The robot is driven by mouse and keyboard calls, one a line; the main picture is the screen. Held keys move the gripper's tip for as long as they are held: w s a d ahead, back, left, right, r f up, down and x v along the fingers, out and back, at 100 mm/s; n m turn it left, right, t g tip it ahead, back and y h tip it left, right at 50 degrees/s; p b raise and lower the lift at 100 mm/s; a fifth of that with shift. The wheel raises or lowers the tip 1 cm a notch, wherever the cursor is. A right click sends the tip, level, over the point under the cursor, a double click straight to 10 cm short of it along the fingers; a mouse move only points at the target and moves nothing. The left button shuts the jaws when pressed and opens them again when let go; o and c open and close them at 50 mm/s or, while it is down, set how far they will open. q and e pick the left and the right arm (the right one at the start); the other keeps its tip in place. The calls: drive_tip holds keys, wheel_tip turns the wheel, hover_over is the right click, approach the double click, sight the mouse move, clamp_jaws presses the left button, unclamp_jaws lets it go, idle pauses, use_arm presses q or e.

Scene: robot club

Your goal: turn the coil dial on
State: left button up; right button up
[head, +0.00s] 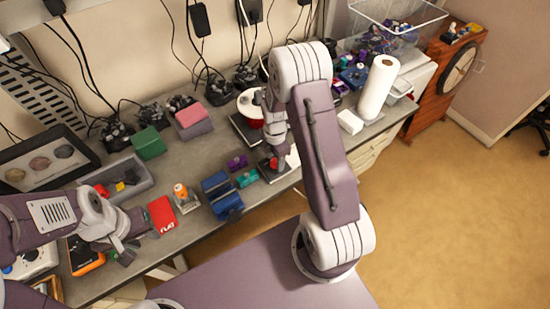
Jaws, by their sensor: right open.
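I cannot tell for sure which thing is the coil dial. A small dark device with a red round part (273,164) sits near the bench's front edge, directly below my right gripper (276,150). My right gripper is open and points down; its fingers are small here, and I cannot tell whether they touch the red part. A white box with a blue round part (30,264) stands at the far left, partly hidden by my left arm. My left gripper (138,245) hangs open and empty over the bench, near a red box (162,214).
The grey bench (190,155) holds a blue case (222,196), a grey tray (130,180), an orange device (86,260) and a green box (148,143). A paper roll (379,88) stands at the right. Cables hang at the wall. The tan floor right is open.

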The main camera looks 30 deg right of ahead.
drive_tip(key=shift+a+r, duration=0.1)
drive_tip(key=shift+a, duration=0.15)
drive_tip(key=c, duration=0.5)
clamp_jaws()
use_arm(q)
drive_tip(key=shift+a, duration=0.25)
